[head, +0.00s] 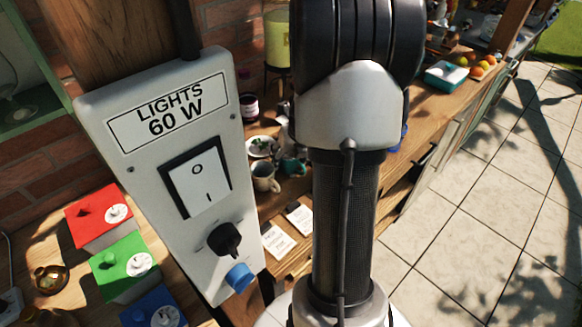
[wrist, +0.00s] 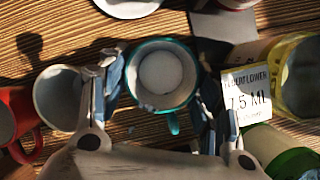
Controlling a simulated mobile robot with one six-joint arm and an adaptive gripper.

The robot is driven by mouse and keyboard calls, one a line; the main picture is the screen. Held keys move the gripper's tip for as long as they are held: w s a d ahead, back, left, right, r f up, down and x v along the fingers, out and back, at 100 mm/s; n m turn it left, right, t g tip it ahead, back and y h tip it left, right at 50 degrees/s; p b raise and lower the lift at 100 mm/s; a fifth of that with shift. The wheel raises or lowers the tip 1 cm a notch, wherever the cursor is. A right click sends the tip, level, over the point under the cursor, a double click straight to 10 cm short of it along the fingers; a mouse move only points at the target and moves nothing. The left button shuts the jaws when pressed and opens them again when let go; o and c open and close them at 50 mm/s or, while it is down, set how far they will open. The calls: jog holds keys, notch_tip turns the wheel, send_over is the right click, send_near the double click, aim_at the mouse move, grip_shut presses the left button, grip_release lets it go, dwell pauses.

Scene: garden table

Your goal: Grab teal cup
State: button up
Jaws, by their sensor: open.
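The teal cup (wrist: 151,101) stands near the middle of the wrist view, seen from above, with a pale round patch inside and its handle pointing down in the picture. In the head view a teal cup (head: 293,167) shows on the wooden table, partly hidden by my arm. My gripper (wrist: 163,85) is open, with one finger on each side of the cup in the wrist view. I cannot tell whether the fingers touch it or how high they are against its rim.
A white cup (wrist: 58,100) and a red cup (wrist: 12,115) stand left of the teal cup. A grey lights box (head: 165,160) stands at the left.

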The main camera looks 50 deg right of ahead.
jog(key=shift+w+f, duration=0.15)
jog(key=shift+f, duration=0.25)
jog(key=shift+r, duration=0.15)
jog(key=shift+c, duration=0.6)
jog(key=c, duration=0.7)
